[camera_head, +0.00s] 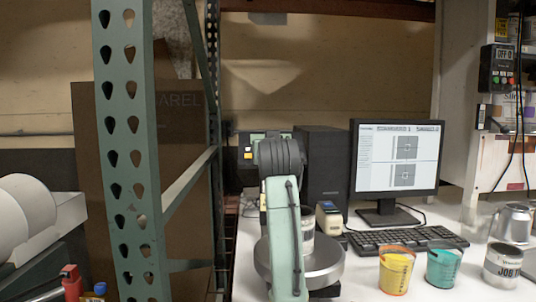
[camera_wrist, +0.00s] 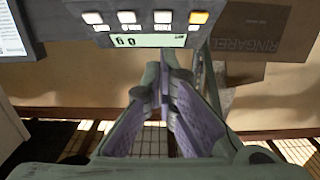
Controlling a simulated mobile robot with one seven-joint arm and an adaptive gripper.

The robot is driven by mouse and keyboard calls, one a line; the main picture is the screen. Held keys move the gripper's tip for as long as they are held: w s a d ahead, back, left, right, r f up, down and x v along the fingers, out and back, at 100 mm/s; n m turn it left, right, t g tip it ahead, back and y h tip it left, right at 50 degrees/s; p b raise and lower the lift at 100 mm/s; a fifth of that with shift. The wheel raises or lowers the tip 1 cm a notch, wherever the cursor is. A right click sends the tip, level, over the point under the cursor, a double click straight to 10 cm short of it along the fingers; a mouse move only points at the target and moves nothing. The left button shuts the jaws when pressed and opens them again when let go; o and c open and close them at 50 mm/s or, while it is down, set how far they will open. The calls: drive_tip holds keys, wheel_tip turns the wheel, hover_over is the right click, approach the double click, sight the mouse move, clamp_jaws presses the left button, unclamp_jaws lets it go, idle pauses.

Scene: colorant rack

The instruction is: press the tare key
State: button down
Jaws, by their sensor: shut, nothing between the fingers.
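In the wrist view the scale's control panel (camera_wrist: 60,32) runs across the top, upside down. It has a row of several keys, three pale ones and one yellow key (camera_wrist: 198,17) at the right end. My gripper (camera_wrist: 166,70) is shut and empty. Its fingertips are just below the display in the picture; I cannot tell whether they touch it. In the head view my arm hides much of this area.
A round metal pan (camera_head: 328,272) stands on the bench, partly behind my arm. A yellow cup (camera_head: 396,272), a teal cup (camera_head: 441,268) and a can (camera_head: 502,265) stand to the right. A keyboard (camera_head: 405,239) and monitor (camera_head: 397,157) are behind. A green rack upright (camera_head: 128,200) stands left.

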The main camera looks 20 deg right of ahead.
drive_tip(key=v, duration=0.4)
drive_tip(key=shift+r+b, duration=0.35)
drive_tip(key=shift+b, duration=0.05)
drive_tip(key=shift+r, duration=0.1)
